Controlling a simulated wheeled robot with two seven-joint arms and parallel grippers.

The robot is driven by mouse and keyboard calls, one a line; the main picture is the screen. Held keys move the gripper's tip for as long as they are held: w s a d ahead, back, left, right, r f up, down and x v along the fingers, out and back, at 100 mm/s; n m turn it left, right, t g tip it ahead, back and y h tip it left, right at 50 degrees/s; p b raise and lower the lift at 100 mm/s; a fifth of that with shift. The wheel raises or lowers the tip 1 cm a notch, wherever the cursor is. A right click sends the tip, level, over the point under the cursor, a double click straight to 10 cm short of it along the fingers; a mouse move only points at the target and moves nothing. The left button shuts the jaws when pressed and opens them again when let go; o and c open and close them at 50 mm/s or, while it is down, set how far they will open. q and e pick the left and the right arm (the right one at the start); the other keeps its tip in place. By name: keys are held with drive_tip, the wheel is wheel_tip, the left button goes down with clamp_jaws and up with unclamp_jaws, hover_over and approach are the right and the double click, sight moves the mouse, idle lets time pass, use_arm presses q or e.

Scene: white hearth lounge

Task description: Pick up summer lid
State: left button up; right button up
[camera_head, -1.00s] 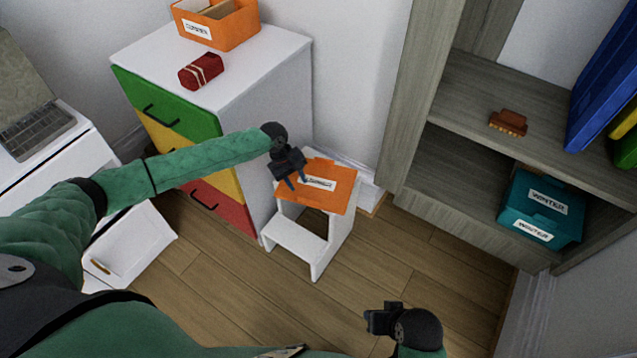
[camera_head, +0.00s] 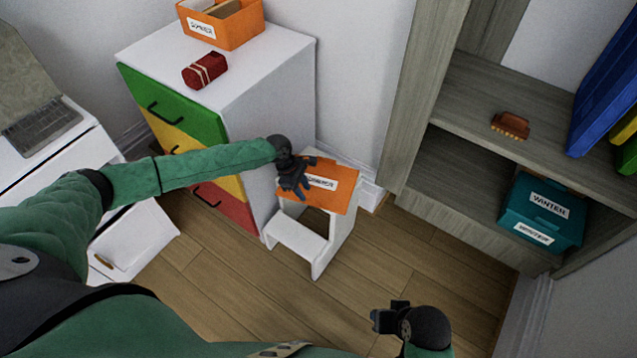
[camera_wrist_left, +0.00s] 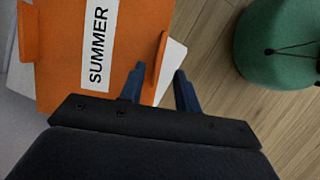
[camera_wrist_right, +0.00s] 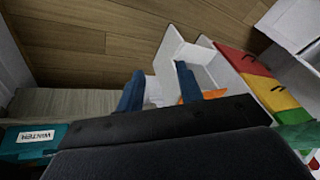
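The orange summer lid (camera_head: 338,202) lies flat on top of the white step stool, with a white label reading SUMMER. My left gripper (camera_head: 303,192) is at the lid's left edge in the head view. In the left wrist view the lid (camera_wrist_left: 60,55) fills the upper left. There my left fingers (camera_wrist_left: 160,80) are apart, one on each side of the lid's raised rim, with a visible gap to the right finger. My right gripper (camera_head: 378,318) is low, far from the lid; its fingers (camera_wrist_right: 158,85) are apart and empty in the right wrist view.
The white step stool (camera_head: 298,240) stands beside a drawer cabinet (camera_head: 270,95). On the cabinet are an orange box (camera_head: 238,30) and a red bundle (camera_head: 205,70). A shelf at right holds a teal winter box (camera_head: 520,215) and a brown brush (camera_head: 510,125). Floor in front is clear.

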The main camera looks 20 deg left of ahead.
sight(309, 198)
use_arm(q)
drive_tip(key=shift+x, duration=2.05)
drive_tip(key=shift+w, duration=0.1)
clamp_jaws()
drive_tip(key=shift+r, duration=0.1)
drive_tip(key=shift+r, duration=0.1)
